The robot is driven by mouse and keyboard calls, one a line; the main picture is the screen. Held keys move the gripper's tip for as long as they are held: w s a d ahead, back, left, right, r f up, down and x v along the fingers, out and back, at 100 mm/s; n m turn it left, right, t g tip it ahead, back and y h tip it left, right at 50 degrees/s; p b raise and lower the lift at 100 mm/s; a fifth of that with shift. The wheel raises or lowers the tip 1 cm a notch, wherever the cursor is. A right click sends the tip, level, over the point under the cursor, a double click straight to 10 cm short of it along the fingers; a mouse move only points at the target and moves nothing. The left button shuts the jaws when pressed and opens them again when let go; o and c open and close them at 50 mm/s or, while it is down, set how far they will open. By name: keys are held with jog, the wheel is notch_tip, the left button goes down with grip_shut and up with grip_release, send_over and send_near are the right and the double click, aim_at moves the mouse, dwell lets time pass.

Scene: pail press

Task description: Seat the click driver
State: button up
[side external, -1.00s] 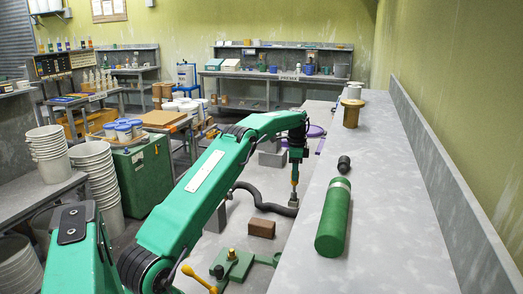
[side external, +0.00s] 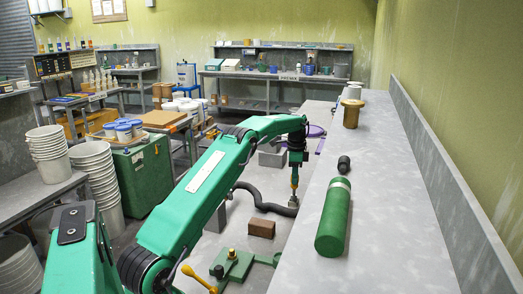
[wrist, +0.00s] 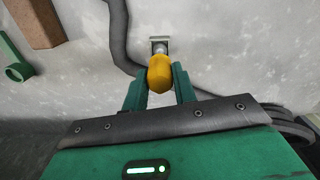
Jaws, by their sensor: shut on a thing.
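The click driver has a yellow-orange rounded handle (wrist: 160,72), seen from above in the wrist view. My gripper (wrist: 160,84) is shut on it, with one green finger on each side. A small light-grey metal piece (wrist: 160,40) shows just beyond the handle; I cannot tell whether it belongs to the driver or lies on the floor surface. In the side view my gripper (side external: 294,166) points down and the driver (side external: 294,183) hangs upright below it, its lower end close to the grey surface. Whether the tip touches anything is hidden.
A dark hose (side external: 264,204) curves close by the driver's lower end. A brown block (side external: 261,228) and a green clamp-like fixture (side external: 232,265) lie nearer the camera. A green cylinder (side external: 333,218) lies on the grey bench (side external: 400,200) to the right.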

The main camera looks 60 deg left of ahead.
jog(key=shift+f, duration=0.65)
dwell(0.3)
jog(key=o, duration=1.1)
jog(key=shift+r, duration=3.9)
jog(key=shift+d+r, duration=0.1)
